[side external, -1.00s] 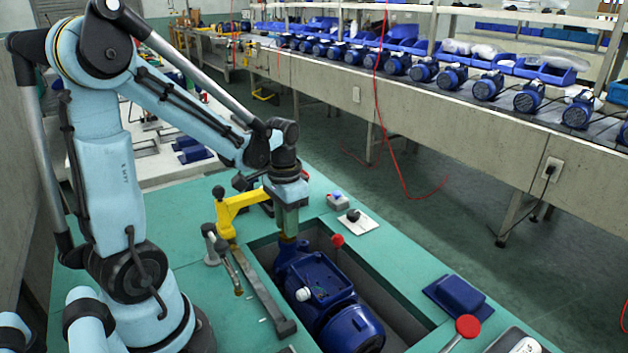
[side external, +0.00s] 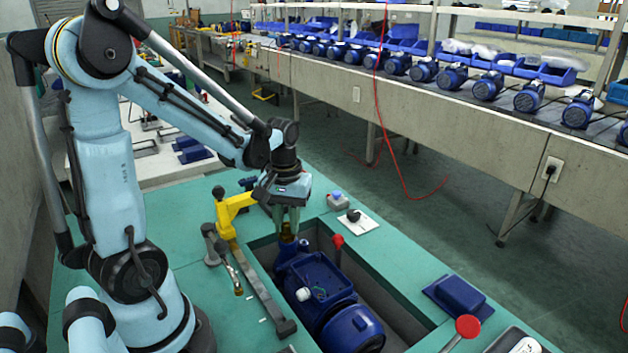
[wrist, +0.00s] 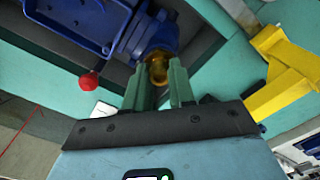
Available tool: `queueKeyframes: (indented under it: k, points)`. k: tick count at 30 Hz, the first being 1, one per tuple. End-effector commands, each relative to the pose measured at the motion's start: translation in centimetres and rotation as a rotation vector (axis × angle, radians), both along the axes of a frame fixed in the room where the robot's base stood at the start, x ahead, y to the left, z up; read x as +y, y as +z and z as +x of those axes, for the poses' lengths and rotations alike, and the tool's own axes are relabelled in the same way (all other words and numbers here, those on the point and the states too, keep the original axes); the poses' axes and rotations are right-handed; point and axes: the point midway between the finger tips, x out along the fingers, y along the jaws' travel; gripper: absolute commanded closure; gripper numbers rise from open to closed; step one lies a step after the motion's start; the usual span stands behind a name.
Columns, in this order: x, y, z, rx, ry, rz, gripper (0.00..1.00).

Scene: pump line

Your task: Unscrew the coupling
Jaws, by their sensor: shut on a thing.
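The blue pump (side external: 318,280) lies in a recess in the green bench. The brass coupling (side external: 287,232) sits at the pump's far end, and it also shows in the wrist view (wrist: 158,68). My gripper (side external: 286,224) is above that end and points down. In the wrist view its two green fingers (wrist: 160,80) stand on either side of the coupling, shut on it. The fingers hide part of the coupling, and I cannot tell how far it is threaded in.
A yellow clamp arm (side external: 232,208) stands just left of my gripper. A red-knobbed lever (side external: 338,242) rises right of the pump. A blue cover (side external: 458,296) lies on the bench at right. A white card (side external: 352,223) lies at the back.

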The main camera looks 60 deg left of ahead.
Motion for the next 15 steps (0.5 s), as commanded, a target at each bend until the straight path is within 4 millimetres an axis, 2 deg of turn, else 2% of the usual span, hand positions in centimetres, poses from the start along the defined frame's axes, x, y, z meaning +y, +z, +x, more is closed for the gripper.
queueKeyframes:
  k: [6, 15]
  points:
    - [0.0, 0.02, 0.01, 0.0, 0.163, 0.0, 0.98]
    - [0.0, 0.02, 0.01, 0.0, 0.18, 0.0, 0.98]
